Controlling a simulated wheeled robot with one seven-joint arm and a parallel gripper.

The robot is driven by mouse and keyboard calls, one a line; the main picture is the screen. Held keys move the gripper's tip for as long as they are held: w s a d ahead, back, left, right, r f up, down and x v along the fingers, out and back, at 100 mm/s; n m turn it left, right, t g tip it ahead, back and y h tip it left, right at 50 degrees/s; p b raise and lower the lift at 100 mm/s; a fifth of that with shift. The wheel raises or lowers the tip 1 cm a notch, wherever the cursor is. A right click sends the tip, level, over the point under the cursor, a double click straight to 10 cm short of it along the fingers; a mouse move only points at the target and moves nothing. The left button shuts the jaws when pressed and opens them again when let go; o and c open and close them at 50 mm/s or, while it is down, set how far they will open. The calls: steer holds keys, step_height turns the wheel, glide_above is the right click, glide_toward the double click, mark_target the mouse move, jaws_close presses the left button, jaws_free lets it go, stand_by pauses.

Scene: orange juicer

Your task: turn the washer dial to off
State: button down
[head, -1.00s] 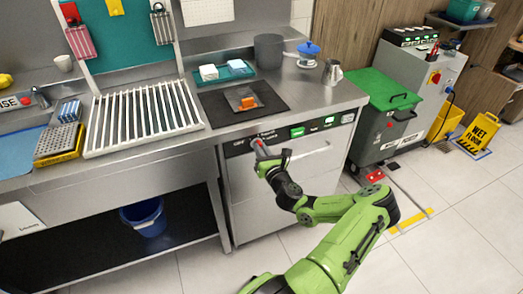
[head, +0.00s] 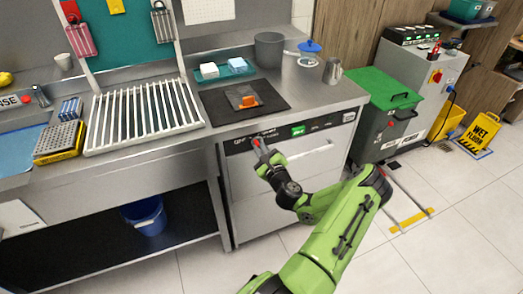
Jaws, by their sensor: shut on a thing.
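The washer (head: 290,190) is a steel front-loading unit under the counter with a dark control panel (head: 325,122) along its top edge. I cannot read the dial's setting. A green lit label (head: 298,131) shows to the right of the gripper, with small pale marks further right.
A black mat (head: 220,110) with an orange item, a teal tray (head: 222,74), a grey pot (head: 269,50) and a metal jug (head: 332,71) stand on the counter above. A grey bin with a green lid (head: 380,88) is right of the washer. The floor in front is clear.

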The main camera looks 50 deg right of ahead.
steer(key=shift+n, duration=0.8)
steer(key=c, duration=1.2)
jaws_free()
steer(key=shift+o, duration=0.2)
steer(key=p+v, duration=0.2)
steer(key=v, duration=1.3)
steer(key=shift+s+a, duration=0.2)
steer(key=shift+s, duration=0.1)
steer(key=shift+f, duration=0.1)
